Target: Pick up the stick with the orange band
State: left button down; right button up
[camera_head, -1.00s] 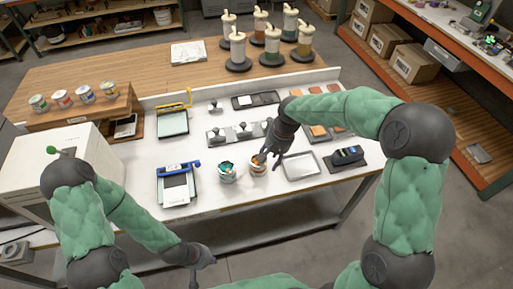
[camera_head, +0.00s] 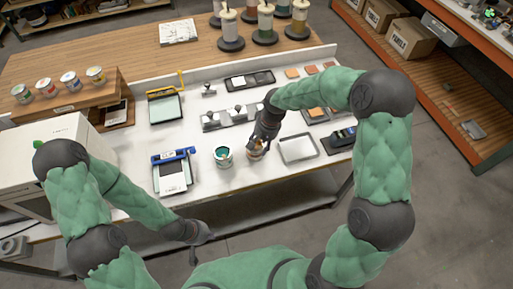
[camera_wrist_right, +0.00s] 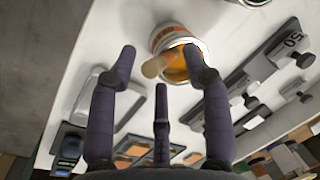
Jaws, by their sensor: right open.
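The can with orange contents (camera_wrist_right: 166,36) stands on the white worktop, and a pale wooden stick (camera_wrist_right: 153,67) leans out of it towards my right wrist camera. I cannot make out an orange band on the stick. My right gripper (camera_wrist_right: 158,66) is open, its fingers spread on either side of the stick and can mouth, with the stick not gripped. In the head view, my right gripper (camera_head: 257,146) covers part of the orange can (camera_head: 255,154). A can with teal contents (camera_head: 222,157) stands just left of it. My left gripper (camera_head: 196,254) hangs low in front of the table; its jaws are unclear.
An empty metal tray (camera_head: 298,148) lies right of the orange can. A blue-topped device (camera_head: 173,172) is at the left. A row of grey weights (camera_head: 232,115) lies behind the cans. Tall dispensers (camera_head: 230,35) stand at the back.

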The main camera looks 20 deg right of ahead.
jog(key=x, duration=0.2)
jog(key=shift+w+f, duration=0.15)
jog(key=shift+f, duration=0.2)
jog(key=c, duration=0.9)
jog(key=shift+r, duration=0.5)
grip_shut()
jog(key=shift+a+v, duration=0.2)
jog(key=shift+v, duration=0.9)
jog(key=s+r, duration=0.9)
jog(key=s, duration=0.5)
jog(key=shift+r, duration=0.4)
jog(key=shift+d, duration=0.1)
